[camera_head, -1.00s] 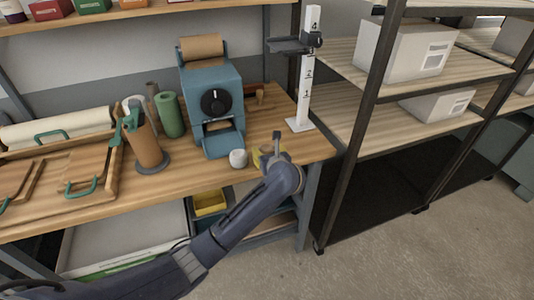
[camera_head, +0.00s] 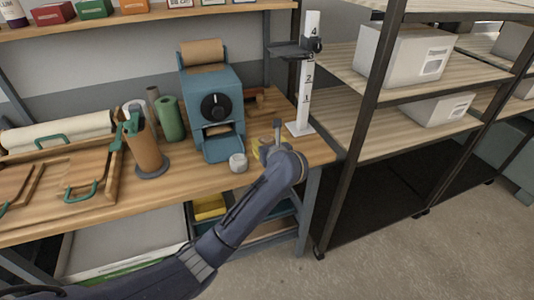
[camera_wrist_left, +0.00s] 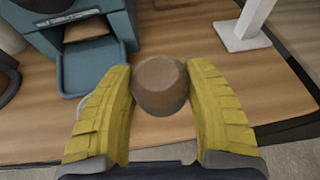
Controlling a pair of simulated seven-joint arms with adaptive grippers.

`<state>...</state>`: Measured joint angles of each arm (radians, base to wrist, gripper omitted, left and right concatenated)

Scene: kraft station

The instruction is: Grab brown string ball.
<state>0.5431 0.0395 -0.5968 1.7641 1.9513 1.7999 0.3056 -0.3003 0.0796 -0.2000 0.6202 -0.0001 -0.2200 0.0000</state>
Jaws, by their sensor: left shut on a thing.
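The brown string ball (camera_wrist_left: 160,84) shows in the left wrist view as a round, plain brown lump between two yellow ridged fingers. My left gripper (camera_head: 262,150) is at the front right of the wooden workbench (camera_head: 190,183), and its fingers are shut on the ball from both sides. In the head view the gripper and wrist hide the ball. Whether the ball touches the bench top is hard to tell. A white ball (camera_head: 238,163) sits just left of the gripper. My right gripper is in neither view.
The blue paper dispenser (camera_head: 214,110) stands behind and left of the gripper. A white numbered post (camera_head: 306,90) stands to the right on the bench. A brown cylinder holder (camera_head: 146,150) and a green roll (camera_head: 170,118) are farther left. A dark-framed shelf (camera_head: 362,115) is close right.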

